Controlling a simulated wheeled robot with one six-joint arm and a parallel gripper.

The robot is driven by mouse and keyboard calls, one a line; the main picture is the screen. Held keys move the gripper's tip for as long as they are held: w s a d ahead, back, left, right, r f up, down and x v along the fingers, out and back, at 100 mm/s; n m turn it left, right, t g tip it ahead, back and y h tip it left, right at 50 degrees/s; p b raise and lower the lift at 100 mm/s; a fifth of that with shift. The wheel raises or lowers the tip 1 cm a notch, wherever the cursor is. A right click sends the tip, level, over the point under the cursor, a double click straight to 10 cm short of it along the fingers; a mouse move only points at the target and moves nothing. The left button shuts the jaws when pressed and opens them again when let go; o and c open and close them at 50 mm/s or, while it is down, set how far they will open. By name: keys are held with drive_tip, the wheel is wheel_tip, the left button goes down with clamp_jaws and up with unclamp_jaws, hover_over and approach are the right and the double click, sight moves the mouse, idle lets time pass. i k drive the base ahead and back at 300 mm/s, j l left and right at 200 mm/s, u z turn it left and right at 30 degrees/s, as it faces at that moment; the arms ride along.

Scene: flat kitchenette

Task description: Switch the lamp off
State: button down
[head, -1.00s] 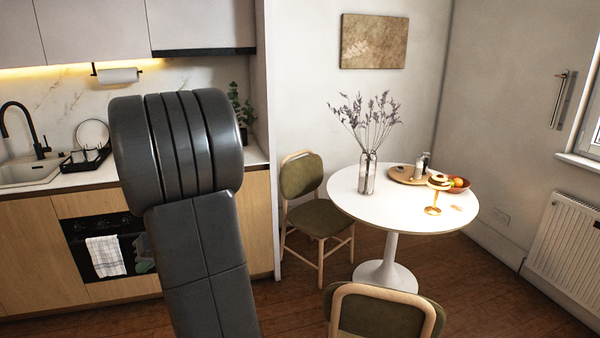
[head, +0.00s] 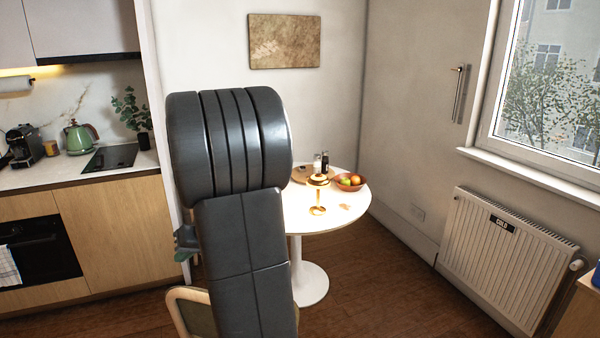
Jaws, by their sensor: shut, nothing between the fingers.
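The lamp (head: 318,196) is a small gold table lamp with a rounded top and a round foot. It stands upright on the white round table (head: 345,212), right of my arm in the head view. The tabletop around it is bright and its stem glows warmly, so it looks lit. My arm fills the middle of the view and hides the table's left part. Only a small grey-green part of my gripper (head: 187,240) shows past the arm's left edge, apart from the lamp. It is shut and empty; its fingertips are mostly hidden.
A fruit bowl (head: 349,182) and a tray (head: 301,175) with small containers stand close behind the lamp. A chair (head: 190,312) is low in front, partly behind my arm. A radiator (head: 505,260) is at the right. Wooden floor (head: 385,285) is clear between table and radiator.

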sight(322, 182)
drive_tip(key=i+l+z, duration=0.1)
drive_tip(key=i+l, duration=0.15)
drive_tip(key=l, duration=0.2)
drive_tip(key=i+l+z, duration=0.1)
drive_tip(key=l, duration=0.4)
drive_tip(key=i+l+z, duration=0.1)
drive_tip(key=i+l, duration=0.55)
drive_tip(key=l, duration=0.2)
drive_tip(key=i+j+z, duration=0.35)
drive_tip(key=i+j, duration=0.9)
